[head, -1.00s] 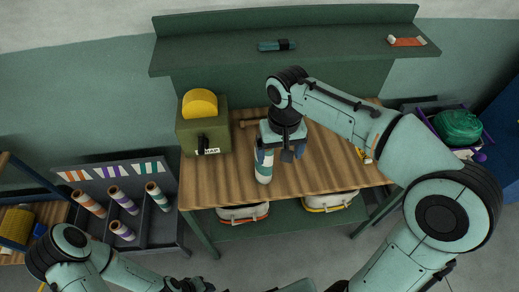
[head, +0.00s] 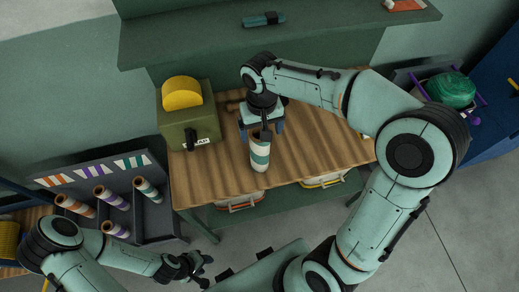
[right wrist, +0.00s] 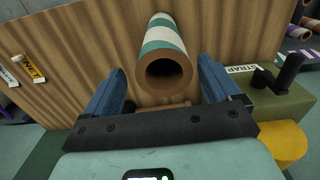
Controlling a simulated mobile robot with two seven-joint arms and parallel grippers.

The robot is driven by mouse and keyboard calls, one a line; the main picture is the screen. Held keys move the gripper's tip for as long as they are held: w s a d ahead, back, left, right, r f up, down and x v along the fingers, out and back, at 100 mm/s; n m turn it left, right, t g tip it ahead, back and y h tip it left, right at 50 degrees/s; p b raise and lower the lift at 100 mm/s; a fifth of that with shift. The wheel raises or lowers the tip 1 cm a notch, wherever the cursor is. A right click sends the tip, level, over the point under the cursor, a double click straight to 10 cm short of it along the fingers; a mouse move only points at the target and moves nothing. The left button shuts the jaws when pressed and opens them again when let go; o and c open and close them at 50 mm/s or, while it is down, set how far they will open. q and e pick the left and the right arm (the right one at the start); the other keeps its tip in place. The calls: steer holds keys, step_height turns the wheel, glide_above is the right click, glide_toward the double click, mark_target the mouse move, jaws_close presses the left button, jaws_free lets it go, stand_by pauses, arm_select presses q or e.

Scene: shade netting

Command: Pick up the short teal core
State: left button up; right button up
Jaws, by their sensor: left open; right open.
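A white core with teal bands (head: 260,153) stands on the wooden bench top (head: 215,175). In the right wrist view the same core (right wrist: 163,42) shows its brown hollow end towards me. My right gripper (head: 262,128) is above and behind it in the head view. In the right wrist view my right gripper (right wrist: 160,85) is open, with the core's end in the gap between its blue fingers; I see no contact. My left gripper (head: 207,270) is open and empty, low in front of the bench. Another teal-banded core (head: 148,190) stands in the rack at the left.
The dark rack (head: 152,222) also holds orange and purple cores. A green strap box (head: 188,125) with a yellow roll sits on the bench's left. A shelf (head: 300,40) overhangs the back. A crate with green netting (head: 450,90) is at the right.

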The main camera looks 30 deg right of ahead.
mark_target(260, 151)
steer(key=f, duration=0.5)
steer(key=shift+s+a+f, duration=0.1)
steer(key=shift+a, duration=0.15)
steer(key=c, duration=1.6)
